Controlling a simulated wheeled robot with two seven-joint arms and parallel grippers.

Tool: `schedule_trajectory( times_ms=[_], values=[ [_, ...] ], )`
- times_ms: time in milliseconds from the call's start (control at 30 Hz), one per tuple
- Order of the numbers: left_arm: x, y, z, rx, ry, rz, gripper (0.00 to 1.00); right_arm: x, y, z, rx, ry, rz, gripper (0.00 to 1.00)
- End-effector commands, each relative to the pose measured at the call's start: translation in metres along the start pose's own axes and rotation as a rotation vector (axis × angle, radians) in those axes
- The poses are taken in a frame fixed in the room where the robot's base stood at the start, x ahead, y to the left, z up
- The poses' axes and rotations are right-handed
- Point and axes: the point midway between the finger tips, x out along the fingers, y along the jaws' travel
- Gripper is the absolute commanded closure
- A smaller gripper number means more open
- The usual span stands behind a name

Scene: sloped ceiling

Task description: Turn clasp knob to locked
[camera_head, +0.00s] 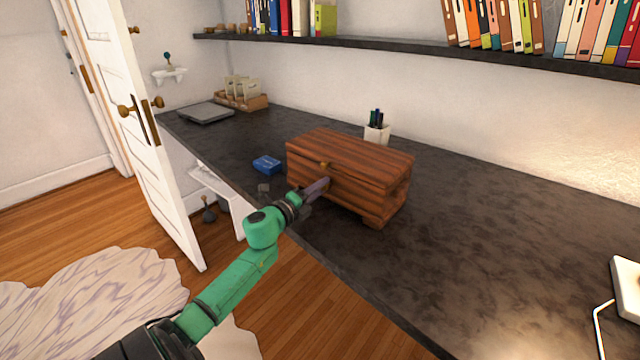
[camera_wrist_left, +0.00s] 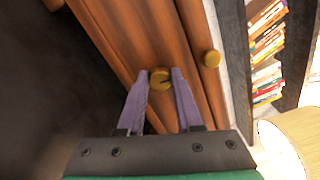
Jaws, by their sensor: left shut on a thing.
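A brown wooden box (camera_head: 360,160) with a closed lid stands on the dark desk. The clasp knob (camera_wrist_left: 160,77) is a round brass knob on the box front. In the wrist view it sits between the two fingertips of my left gripper (camera_wrist_left: 160,76), which is shut on it. In the head view my left gripper (camera_head: 322,185) reaches the box front from the lower left. A second brass knob (camera_wrist_left: 211,58) shows to the right in the wrist view, and a small brass piece (camera_head: 325,165) shows on the box front in the head view. My right gripper is not in view.
A laptop (camera_head: 206,113) lies at the far left. Bookshelf (camera_head: 400,46) above.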

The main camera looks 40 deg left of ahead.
Motion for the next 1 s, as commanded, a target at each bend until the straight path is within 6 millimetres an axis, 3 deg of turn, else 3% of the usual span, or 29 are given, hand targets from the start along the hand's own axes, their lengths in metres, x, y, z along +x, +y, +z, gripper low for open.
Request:
schedule_trajectory(
  times_ms=[300,833,867,900,933,1000],
  values=[
    [0.0000,-0.0002,0.0005,-0.135,0.000,0.001,1.00,-0.0105,0.0000,-0.0010,0.000,0.000,0.000,1.00],
    [0.0000,0.0007,0.0000,-0.161,0.000,0.000,1.00,-0.0113,0.0000,-0.0009,-0.001,0.000,0.000,1.00],
    [0.0000,0.0008,0.0000,-0.161,0.000,0.000,0.62,-0.0113,0.0000,-0.0010,-0.001,0.000,0.000,1.00],
    [-0.0001,0.0008,0.0000,-0.161,0.000,0.000,0.47,-0.0113,0.0000,-0.0009,-0.001,0.000,0.000,1.00],
    [-0.0001,0.0008,0.0000,-0.161,0.000,0.000,0.36,-0.0113,0.0001,-0.0009,-0.001,0.000,0.000,1.00],
    [-0.0001,0.0007,0.0000,-0.160,0.000,0.000,0.36,-0.0113,0.0001,-0.0009,-0.001,0.000,0.000,1.00]
  ],
)
